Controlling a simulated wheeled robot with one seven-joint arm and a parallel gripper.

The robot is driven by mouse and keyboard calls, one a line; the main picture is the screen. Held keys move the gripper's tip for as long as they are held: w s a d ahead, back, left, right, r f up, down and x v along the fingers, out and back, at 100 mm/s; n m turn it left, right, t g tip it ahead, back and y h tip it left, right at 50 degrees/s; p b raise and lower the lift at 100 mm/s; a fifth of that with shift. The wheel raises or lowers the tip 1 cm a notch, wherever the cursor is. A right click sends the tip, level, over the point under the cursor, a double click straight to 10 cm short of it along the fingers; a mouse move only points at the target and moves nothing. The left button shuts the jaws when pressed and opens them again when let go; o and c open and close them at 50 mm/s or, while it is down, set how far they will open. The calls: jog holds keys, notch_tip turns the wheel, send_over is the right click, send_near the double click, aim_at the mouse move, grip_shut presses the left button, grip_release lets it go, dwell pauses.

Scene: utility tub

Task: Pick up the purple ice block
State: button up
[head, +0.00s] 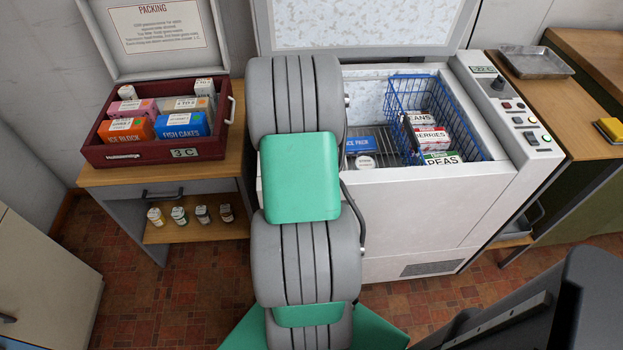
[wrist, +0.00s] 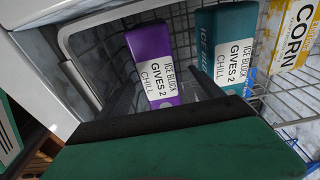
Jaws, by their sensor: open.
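The purple ice block (wrist: 147,42) lies in the chest freezer, in a wire-sided space, its white label reading "ICE BLOCK GIVES 2 CHILL". It is seen in the wrist view, above my gripper (wrist: 164,92). My gripper is open and empty, with one dark finger to the left of the block's near end and the other to its right. Whether the fingers reach down beside the block, I cannot tell. In the head view my arm hides the block and the gripper.
A teal ice block (wrist: 224,28) stands close to the right of the purple one, with a yellow corn box (wrist: 296,38) beyond. The freezer (head: 420,215) also holds a blue wire basket (head: 462,115) with boxes and a blue ice pack (head: 359,144). A red packing case (head: 150,155) stands left.

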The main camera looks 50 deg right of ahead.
jog(key=f, duration=0.5)
jog(key=shift+s+d+f, duration=0.1)
jog(key=shift+s+f, duration=0.1)
jog(key=shift+f, duration=0.05)
grip_shut()
dwell(0.5)
jog(key=shift+r, duration=0.1)
